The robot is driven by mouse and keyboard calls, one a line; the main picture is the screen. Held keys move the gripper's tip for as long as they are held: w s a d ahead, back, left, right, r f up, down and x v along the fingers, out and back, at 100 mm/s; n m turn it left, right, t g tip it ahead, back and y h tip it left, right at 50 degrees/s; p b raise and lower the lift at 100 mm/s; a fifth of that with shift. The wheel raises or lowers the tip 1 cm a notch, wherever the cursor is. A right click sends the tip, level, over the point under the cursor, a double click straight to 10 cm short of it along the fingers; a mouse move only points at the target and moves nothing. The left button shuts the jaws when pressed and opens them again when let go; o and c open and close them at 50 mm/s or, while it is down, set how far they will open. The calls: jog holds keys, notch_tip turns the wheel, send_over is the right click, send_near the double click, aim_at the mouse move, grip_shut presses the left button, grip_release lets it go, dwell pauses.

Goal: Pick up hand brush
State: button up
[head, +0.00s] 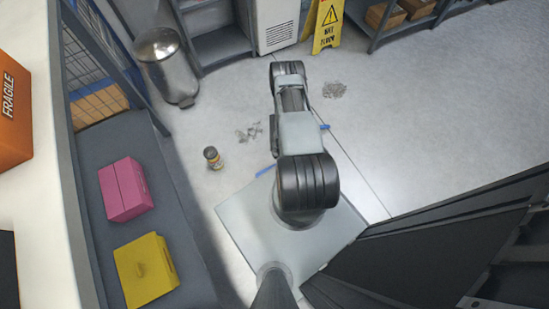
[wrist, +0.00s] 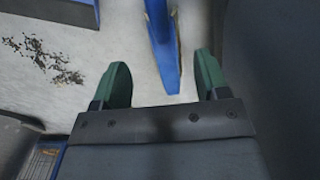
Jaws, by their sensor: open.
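A long blue object, likely the hand brush (wrist: 162,42), runs down from the top of the wrist view, with a pale strip along its right edge. My gripper (wrist: 163,84) is open, its two green fingertips apart. The lower end of the blue object lies between the fingertips, nearer the right one, with no clear contact. In the head view my arm hides the gripper and most of the floor beneath it. A small blue piece (head: 325,127) shows right of my arm and a blue strip (head: 265,171) left of it; I cannot tell which is the brush.
Debris patches lie on the floor (head: 335,90) (head: 248,131). Pink (head: 125,190) and yellow (head: 146,270) boxes sit on a grey surface. A metal bin (head: 166,65) and wet-floor sign (head: 328,25) stand behind. Right floor is clear.

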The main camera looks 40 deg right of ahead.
notch_tip(320, 180, down, 5)
jog(key=shift+r+b, duration=0.15)
jog(key=shift+b, duration=0.55)
jog(key=shift+s+a+f+b, duration=0.15)
jog(key=shift+f+b, duration=0.6)
jog(key=shift+f, duration=0.6)
jog(key=shift+w+a+f+b, duration=0.15)
jog(key=shift+f+b, duration=0.55)
jog(key=shift+f, duration=0.6)
jog(key=shift+s, duration=0.1)
jog(key=c, duration=1.2)
